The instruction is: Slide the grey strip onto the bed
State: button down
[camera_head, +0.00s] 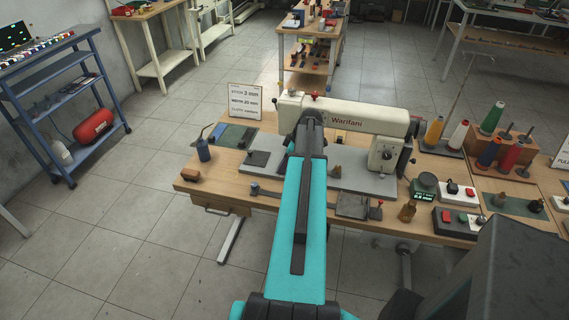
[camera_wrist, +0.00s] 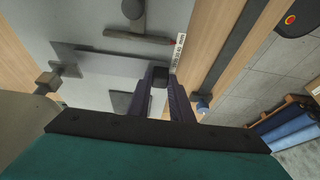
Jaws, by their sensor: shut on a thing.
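The sewing machine (camera_head: 345,116) stands on a wooden table, and its flat grey bed (camera_head: 352,180) lies below the arm of the machine. My gripper (camera_wrist: 162,88) points down over the pale grey surface in the wrist view; in the head view my teal arm hides it. Its fingers are close together on a small dark block (camera_wrist: 160,75). A flat grey strip (camera_wrist: 105,62) runs left from the fingers, its right end beside the block. I cannot tell whether the block is part of the strip. Its underside is hidden.
A small metal block (camera_wrist: 48,81) stands left of the strip. A dark bar with a reddish end (camera_wrist: 138,37) lies beyond it. Thread spools (camera_head: 434,131), a green-display box (camera_head: 424,186) and a switch box (camera_head: 458,221) crowd the table's right.

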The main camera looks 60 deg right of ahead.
jog(key=c, duration=1.5)
grip_release()
jog(key=shift+s+r, duration=0.1)
jog(key=shift+r, duration=0.05)
jog(key=shift+b+v, duration=0.35)
jog(key=shift+v, duration=0.45)
jog(key=shift+b+v, duration=1.5)
jog(key=shift+v, duration=4.45)
